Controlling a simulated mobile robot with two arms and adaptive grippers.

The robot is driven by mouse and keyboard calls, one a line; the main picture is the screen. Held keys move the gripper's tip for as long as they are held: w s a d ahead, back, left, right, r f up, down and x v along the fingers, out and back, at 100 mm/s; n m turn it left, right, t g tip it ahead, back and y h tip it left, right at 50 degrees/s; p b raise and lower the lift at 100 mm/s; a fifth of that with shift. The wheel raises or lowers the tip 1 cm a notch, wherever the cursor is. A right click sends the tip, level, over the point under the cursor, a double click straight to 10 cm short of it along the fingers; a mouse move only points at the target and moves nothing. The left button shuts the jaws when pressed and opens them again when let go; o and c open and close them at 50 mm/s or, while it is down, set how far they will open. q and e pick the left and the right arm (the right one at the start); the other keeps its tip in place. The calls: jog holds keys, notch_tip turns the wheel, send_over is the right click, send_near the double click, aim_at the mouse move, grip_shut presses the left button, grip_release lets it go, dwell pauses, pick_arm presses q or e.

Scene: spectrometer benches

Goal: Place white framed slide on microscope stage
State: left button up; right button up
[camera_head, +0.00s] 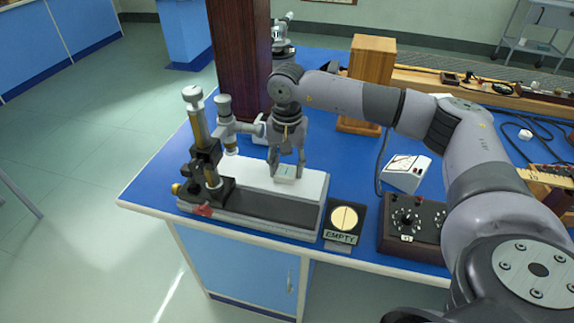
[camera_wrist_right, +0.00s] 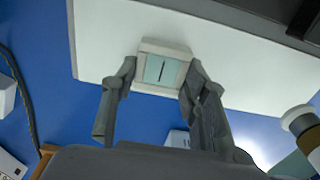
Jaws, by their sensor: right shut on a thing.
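The white framed slide (camera_head: 285,174) is a small square white frame around a pale teal centre with a dark line, clear in the right wrist view (camera_wrist_right: 161,71). My right gripper (camera_head: 286,168) points down and is shut on the slide, one fingertip at each side. The slide is over the white top of the microscope stage (camera_head: 307,188); whether it touches cannot be told. The stage also fills the upper part of the wrist view (camera_wrist_right: 105,40). The microscope (camera_head: 202,140), brass and black, stands at the stage's left end. My left gripper is not in view.
A black holder with a round cream disc (camera_head: 344,218) and an "EMPTY" label (camera_head: 341,237) lies right of the stage. A dark dial box (camera_head: 411,222) and a white meter (camera_head: 405,172) stand further right. A dark red column (camera_head: 240,60) and a wooden block (camera_head: 372,62) rise behind.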

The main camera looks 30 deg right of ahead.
aim_at(287, 169)
jog(key=shift+f, duration=0.2)
jog(key=o, duration=1)
jog(key=shift+r, duration=0.1)
jog(key=shift+c, duration=0.2)
jog(key=shift+r, duration=0.3)
jog(key=shift+w+r, duration=0.1)
jog(key=shift+r, duration=0.3)
notch_tip(287, 169, up, 11)
jog(key=shift+b, duration=0.4)
jog(key=shift+f, duration=0.1)
